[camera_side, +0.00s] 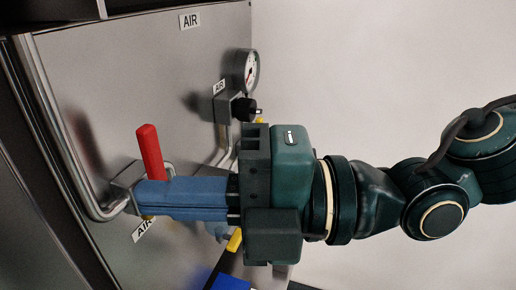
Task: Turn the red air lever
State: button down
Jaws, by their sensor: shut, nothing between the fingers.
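The red air lever (151,152) sticks up from a valve on a metal pipe at the left of the grey panel. It leans slightly to the left at its top. My gripper (140,200) comes in from the right, its blue fingers shut together. The fingertips overlap the lower end of the lever and the valve in this view. I cannot tell whether they touch the lever. The valve body is partly hidden behind the fingers.
A pressure gauge (250,71) and a black knob (244,109) stand out from the panel above my gripper. A bent metal pipe (62,150) runs down the left side. A yellow part (235,240) and a blue object (230,283) show below. The wall at upper right is clear.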

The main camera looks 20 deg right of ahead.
aim_at(159, 152)
jog(key=shift+w+a, duration=0.1)
jog(key=shift+w, duration=2.1)
jog(key=shift+w+d+m, duration=0.25)
jog(key=shift+w+m, duration=0.05)
jog(key=shift+m, duration=0.4)
jog(key=m, duration=0.1)
jog(key=w+d+m+t+y, duration=0.1)
jog(key=m, duration=0.1)
jog(key=shift+w+d+m, duration=0.1)
jog(key=shift+m, duration=0.2)
jog(key=shift+w+d+f+m+t, duration=0.5)
jog(key=shift+f+m+t, duration=0.2)
jog(key=shift+m, duration=1.05)
jog(key=shift+w+d+f+m+t, duration=0.6)
jog(key=shift+m+t, duration=0.15)
jog(key=shift+m, duration=1.05)
jog(key=shift+w+d+f+m+t, duration=0.45)
jog(key=shift+f+m+t, duration=0.25)
jog(key=shift+m, duration=1.05)
